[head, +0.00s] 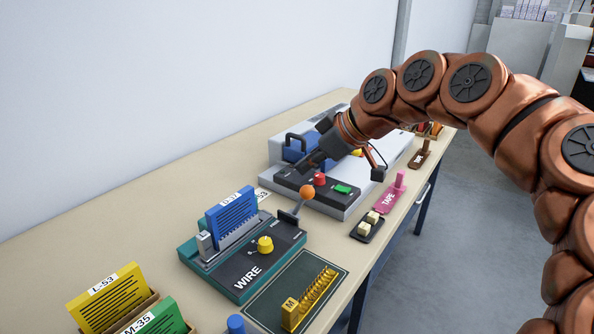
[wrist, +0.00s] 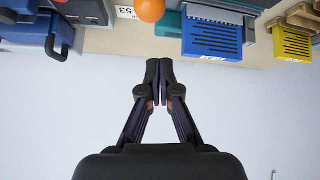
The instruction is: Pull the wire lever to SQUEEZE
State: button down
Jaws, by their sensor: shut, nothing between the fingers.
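The teal wire machine (head: 217,279) stands on the bench, marked WIRE, with a yellow knob (head: 265,245) on its dark top. Its lever ends in an orange ball (head: 307,192) at the machine's right side; the ball also shows at the top of the wrist view (wrist: 150,9). A blue booklet (head: 232,214), labelled, stands upright in the machine; it also shows in the wrist view (wrist: 212,40). My gripper (head: 303,166) is shut and empty, near the ball and apart from it in the wrist view (wrist: 160,66). The SQUEEZE mark is too small to read.
A grey machine (head: 268,183) with a red button (head: 320,179) and green button (head: 343,189) stands behind, under my arm. Yellow (head: 112,292) and green (head: 160,318) booklets stand front left. A dark mat (head: 262,305) with yellow wire combs and a pink TAPE holder (head: 388,199) line the front edge.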

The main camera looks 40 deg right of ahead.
jog(key=v, duration=0.4)
jog(key=shift+s+d, duration=0.2)
jog(key=shift+s, duration=0.45)
